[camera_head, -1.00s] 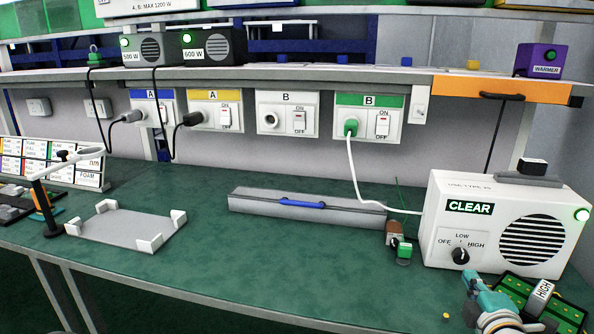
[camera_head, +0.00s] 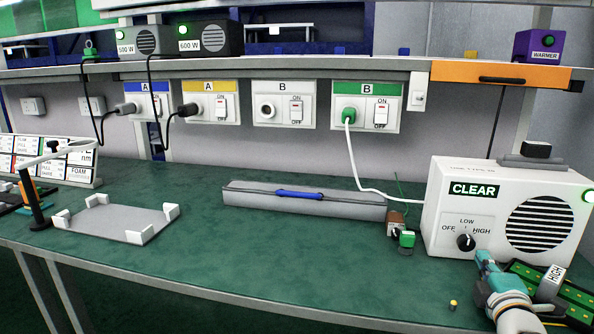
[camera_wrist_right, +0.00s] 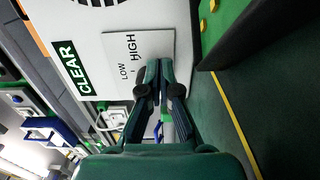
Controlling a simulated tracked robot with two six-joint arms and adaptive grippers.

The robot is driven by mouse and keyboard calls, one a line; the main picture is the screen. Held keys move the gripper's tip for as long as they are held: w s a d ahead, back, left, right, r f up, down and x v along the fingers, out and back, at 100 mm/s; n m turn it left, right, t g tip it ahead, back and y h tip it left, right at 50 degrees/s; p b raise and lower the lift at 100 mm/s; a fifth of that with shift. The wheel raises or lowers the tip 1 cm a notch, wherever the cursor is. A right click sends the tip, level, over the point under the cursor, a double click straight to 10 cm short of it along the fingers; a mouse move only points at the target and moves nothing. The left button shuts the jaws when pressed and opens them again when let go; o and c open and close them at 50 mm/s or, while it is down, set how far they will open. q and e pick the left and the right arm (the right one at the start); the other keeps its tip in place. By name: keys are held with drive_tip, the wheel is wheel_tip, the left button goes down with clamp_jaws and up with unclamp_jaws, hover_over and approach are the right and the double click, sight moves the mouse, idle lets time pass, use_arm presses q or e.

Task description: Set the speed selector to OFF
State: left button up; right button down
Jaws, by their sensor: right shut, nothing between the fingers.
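The speed selector (camera_head: 466,242) is a round black knob on the front of a white box (camera_head: 431,225) with a green CLEAR sign. OFF is printed to its left, LOW above and HIGH to its right. I cannot tell for sure which mark it points at. My right gripper (camera_head: 484,258) is shut and empty, just below and right of the knob in the head view. In the right wrist view its fingers (camera_wrist_right: 154,88) point at the panel (camera_wrist_right: 140,48) with LOW and HIGH; they hide the knob there. I cannot tell whether they touch it. My left gripper is out of view.
A small green-topped thing (camera_head: 407,239) stands left of the box. A white cable (camera_head: 356,170) runs to the wall socket. The green bench (camera_head: 280,245) is clear in the middle.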

drive_tip(key=shift+w+d, duration=0.1)
drive_tip(key=shift+w, duration=0.3)
drive_tip(key=shift+r, duration=0.1)
drive_tip(key=shift+w+f, duration=0.2)
drive_tip(key=shift+w, duration=0.15)
drive_tip(key=shift+r, duration=0.1)
